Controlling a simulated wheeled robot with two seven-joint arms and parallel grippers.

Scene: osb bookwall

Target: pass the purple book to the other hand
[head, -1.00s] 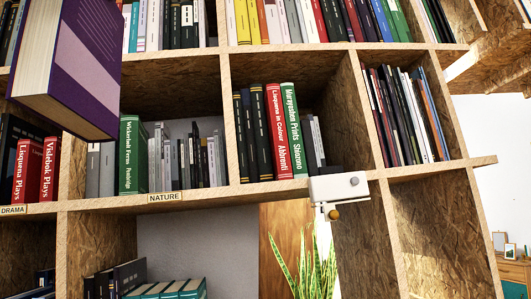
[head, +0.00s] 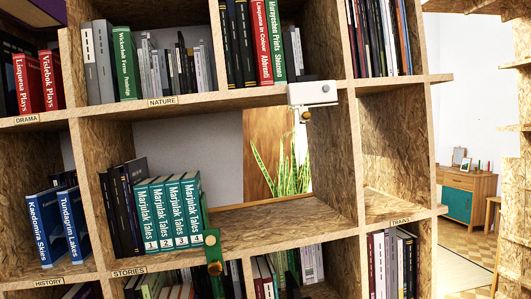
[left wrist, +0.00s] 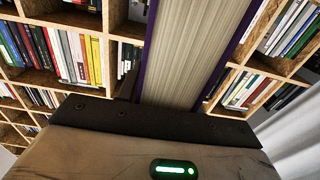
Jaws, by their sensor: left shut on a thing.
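The purple book (left wrist: 196,50) fills the middle of the left wrist view, its page block towards the camera and purple cover edges on both sides. My left gripper (left wrist: 150,118) is shut on it; the dark gripper body shows below the book and the fingertips are mostly hidden. In the head view only a corner of the purple book (head: 48,10) shows at the top left edge, and the left gripper is out of that picture. My right gripper is in neither view.
A chipboard bookwall (head: 230,100) with filled shelves stands ahead. A white fitting (head: 312,93) and a green one (head: 212,250) sit on shelf edges. Teal books (head: 168,212) stand beside an empty stretch of shelf (head: 270,222). A cabinet (head: 466,197) is at the far right.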

